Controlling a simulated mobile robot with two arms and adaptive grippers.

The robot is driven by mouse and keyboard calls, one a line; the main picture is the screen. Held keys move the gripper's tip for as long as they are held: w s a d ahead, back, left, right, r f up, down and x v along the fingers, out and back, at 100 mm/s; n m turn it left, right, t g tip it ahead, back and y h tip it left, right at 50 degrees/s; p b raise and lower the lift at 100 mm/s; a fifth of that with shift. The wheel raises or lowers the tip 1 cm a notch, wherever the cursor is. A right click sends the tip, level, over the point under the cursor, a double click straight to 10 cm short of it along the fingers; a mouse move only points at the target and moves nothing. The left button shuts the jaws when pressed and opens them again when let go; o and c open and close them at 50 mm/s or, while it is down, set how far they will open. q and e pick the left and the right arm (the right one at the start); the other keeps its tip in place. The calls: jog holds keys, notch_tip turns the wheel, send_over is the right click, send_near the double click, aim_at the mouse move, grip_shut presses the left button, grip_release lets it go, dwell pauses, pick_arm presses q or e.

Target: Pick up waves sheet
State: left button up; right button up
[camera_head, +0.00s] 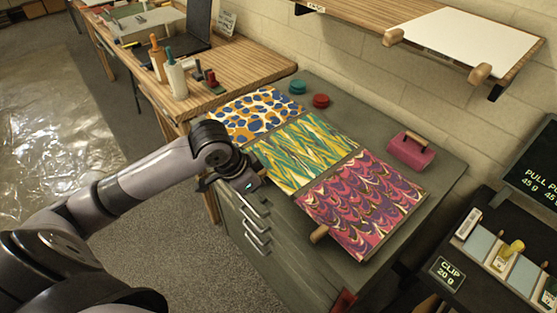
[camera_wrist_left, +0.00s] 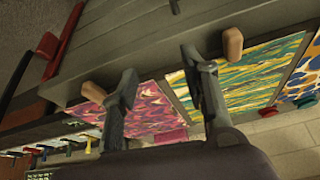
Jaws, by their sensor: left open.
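Three patterned sheets lie in a row on a dark grey drawer cabinet. The middle sheet, with green and yellow zigzag waves (camera_head: 305,150), also shows in the left wrist view (camera_wrist_left: 257,77). The pink and purple sheet with scalloped swirls (camera_head: 365,205) lies nearest, and the orange and blue spotted sheet (camera_head: 252,114) farthest. My left gripper (camera_head: 247,184) is at the cabinet's front edge, by the middle sheet's front side. In the left wrist view its two fingers (camera_wrist_left: 160,64) are apart with nothing between them. A wooden grip (camera_wrist_left: 232,42) at the zigzag sheet's edge is beside one finger.
Another wooden grip (camera_head: 319,234) is at the pink sheet's front edge. A pink block with a handle (camera_head: 411,152) and teal (camera_head: 297,87) and red (camera_head: 321,100) round pieces stand behind the sheets. A wooden shelf (camera_head: 360,22) overhangs the back. Drawer handles (camera_head: 256,225) line the cabinet front.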

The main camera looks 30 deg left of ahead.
pick_arm(q)
jog(key=w+a+r+n, duration=0.2)
jog(key=w+a+r, duration=0.1)
jog(key=a+r, duration=0.7)
jog(key=x, duration=0.3)
jog(key=p+x, duration=0.1)
jog(key=x, duration=0.7)
jog(key=shift+w+d+r+p, duration=0.25)
jog(key=shift+w+p, duration=0.1)
jog(key=shift+w, duration=0.05)
jog(key=x, duration=0.2)
jog(key=p+x, duration=0.1)
jog(key=x, duration=0.1)
jog(key=shift+s+d+f, duration=0.1)
jog(key=shift+d+f, duration=0.05)
jog(key=shift+f, duration=0.3)
jog(key=shift+f+y, duration=0.3)
jog(key=shift+c, duration=0.2)
jog(key=c, duration=0.8)
